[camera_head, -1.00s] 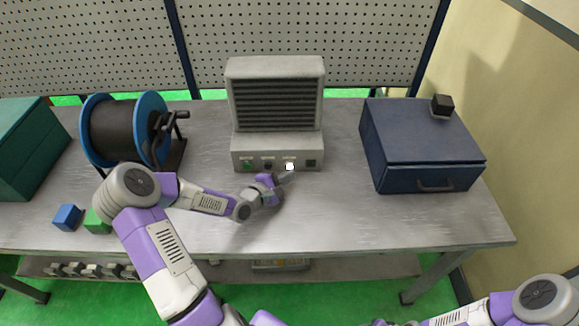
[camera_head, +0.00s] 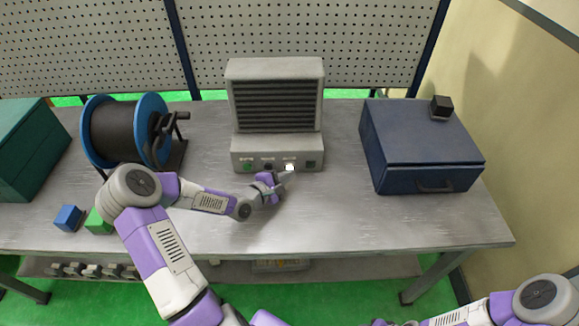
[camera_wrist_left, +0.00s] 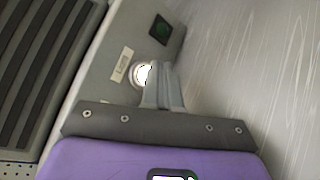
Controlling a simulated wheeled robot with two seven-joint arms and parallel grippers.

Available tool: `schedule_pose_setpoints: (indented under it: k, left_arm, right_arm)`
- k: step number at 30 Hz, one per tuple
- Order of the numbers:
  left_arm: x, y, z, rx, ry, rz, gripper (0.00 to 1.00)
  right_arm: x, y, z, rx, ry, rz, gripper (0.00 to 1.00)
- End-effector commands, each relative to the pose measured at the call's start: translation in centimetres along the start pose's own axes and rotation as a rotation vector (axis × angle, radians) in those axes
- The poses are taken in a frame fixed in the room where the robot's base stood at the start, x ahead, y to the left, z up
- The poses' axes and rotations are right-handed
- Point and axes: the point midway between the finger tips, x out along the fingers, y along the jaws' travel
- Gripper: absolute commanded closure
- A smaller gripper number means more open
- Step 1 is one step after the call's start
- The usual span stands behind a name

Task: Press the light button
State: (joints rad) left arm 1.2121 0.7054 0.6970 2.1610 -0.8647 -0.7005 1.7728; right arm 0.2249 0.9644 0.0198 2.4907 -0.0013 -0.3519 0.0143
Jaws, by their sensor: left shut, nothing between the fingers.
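The light button (camera_head: 290,167) is a bright white round button on the front of the grey box (camera_head: 237,161), below its slatted panel. In the left wrist view the button (camera_wrist_left: 140,74) sits by a small label and is partly hidden by my fingers. My left gripper (camera_head: 289,175) is shut and empty. Its fingertips (camera_wrist_left: 161,70) are at the button and seem to touch it, though the exact contact is hidden. A square dark green indicator (camera_head: 310,164) is to the right of the button.
A green button (camera_head: 247,167) and a dark knob (camera_head: 268,167) are left of the light button. A cable reel (camera_head: 119,131) stands left, a navy case (camera_head: 420,145) right. Blue (camera_head: 67,217) and green (camera_head: 98,221) blocks lie at front left. The table's front middle is clear.

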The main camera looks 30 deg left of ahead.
Motion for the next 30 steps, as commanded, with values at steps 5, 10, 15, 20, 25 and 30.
schedule_pose_setpoints:
  k: [5, 10, 15, 20, 25, 30]
  left_arm:
    - [0.12, 0.09, -0.07, 0.001, -0.001, 0.0, 1.0]
    - [0.12, 0.08, -0.07, 0.001, 0.0, 0.0, 1.0]
    - [0.2, 0.16, -0.12, 0.0, 0.0, 0.0, 1.0]
    - [0.34, 0.25, -0.21, 0.0, -0.001, 0.0, 1.0]
    - [0.48, 0.33, -0.3, 0.0, -0.001, -0.001, 1.0]
    - [0.62, 0.45, -0.41, 0.0, -0.001, -0.001, 1.0]
  right_arm:
    - [-0.11, -0.04, 0.0, 0.0, 0.0, 0.0, 0.57]
    - [-0.1, -0.04, 0.0, 0.0, 0.0, 0.0, 0.57]
    - [-0.17, -0.07, 0.01, 0.0, 0.0, 0.0, 0.57]
    - [-0.27, -0.1, 0.01, 0.0, 0.0, 0.0, 0.57]
    - [-0.36, -0.14, 0.02, 0.0, 0.0, 0.0, 0.57]
    - [-0.45, -0.17, 0.02, 0.0, 0.0, 0.0, 0.57]
